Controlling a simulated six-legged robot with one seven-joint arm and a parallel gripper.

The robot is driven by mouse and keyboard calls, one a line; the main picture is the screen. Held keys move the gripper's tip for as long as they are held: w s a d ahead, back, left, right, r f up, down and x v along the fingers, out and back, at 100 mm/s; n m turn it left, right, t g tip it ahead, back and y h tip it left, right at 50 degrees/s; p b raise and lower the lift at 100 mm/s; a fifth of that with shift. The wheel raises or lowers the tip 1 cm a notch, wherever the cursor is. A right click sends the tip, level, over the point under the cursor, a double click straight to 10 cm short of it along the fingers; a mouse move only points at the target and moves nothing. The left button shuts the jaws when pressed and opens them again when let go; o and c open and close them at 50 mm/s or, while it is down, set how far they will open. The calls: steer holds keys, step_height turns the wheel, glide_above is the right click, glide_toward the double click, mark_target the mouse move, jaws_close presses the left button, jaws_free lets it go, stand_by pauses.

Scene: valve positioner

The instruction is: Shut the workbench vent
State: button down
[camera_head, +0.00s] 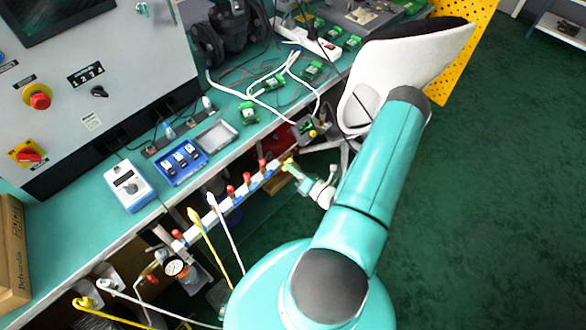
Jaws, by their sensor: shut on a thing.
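A white valve manifold (217,208) runs along the front edge of the workbench (60,245), with several red-handled valves (247,178) on it. My gripper (291,166) reaches in from the right to the far end of this manifold. It is shut on a small yellow part (288,161) there, which looks like a valve handle. The fingers partly cover it, and its exact angle is too small to tell. No label marks which valve is the vent.
A white chair (405,65) stands close behind my arm. Yellow and white hoses (203,238) hang below the manifold near a pressure gauge (175,268). Green circuit boards, a blue tray (181,162) and a handheld meter (130,186) lie on the bench. The green floor at right is clear.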

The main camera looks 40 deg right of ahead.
steer(key=shift+s+n, duration=0.1)
steer(key=shift+n, duration=4.9)
steer(key=c, duration=1.5)
jaws_free()
steer(key=s, duration=1.3)
steer(key=shift+s+d, duration=0.15)
steer(key=shift+s, duration=0.2)
